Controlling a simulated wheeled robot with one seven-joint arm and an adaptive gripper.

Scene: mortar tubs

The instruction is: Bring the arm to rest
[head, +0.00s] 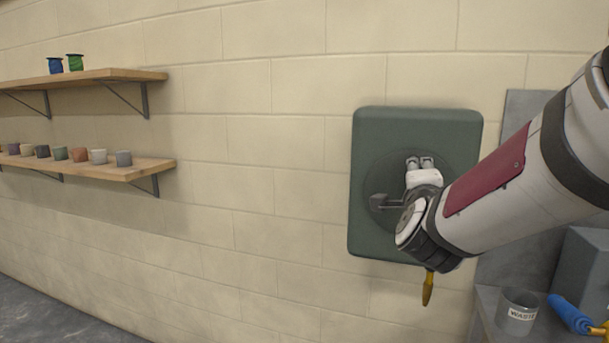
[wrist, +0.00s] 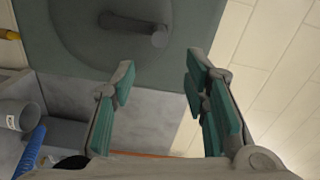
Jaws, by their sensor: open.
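My arm reaches in from the right in the head view, in front of a dark green wall panel (head: 372,140). My gripper (head: 420,162) is small there and partly hidden by its own wrist. In the wrist view my gripper (wrist: 160,68) has its two teal-padded fingers spread apart with nothing between them. A grey lever (head: 380,203) on the panel's round disc lies left of my wrist. In the wrist view the lever (wrist: 135,28) stands beyond the fingertips, and I see no contact. The panel (wrist: 195,20) fills the top there.
A yellow handle (head: 428,288) shows below my wrist. A grey cup marked WASTE (head: 517,312) and a blue roller (head: 570,313) sit at lower right on a grey bench. Shelves (head: 130,168) with several cups and two spools (head: 75,62) are at left. The wall between is bare.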

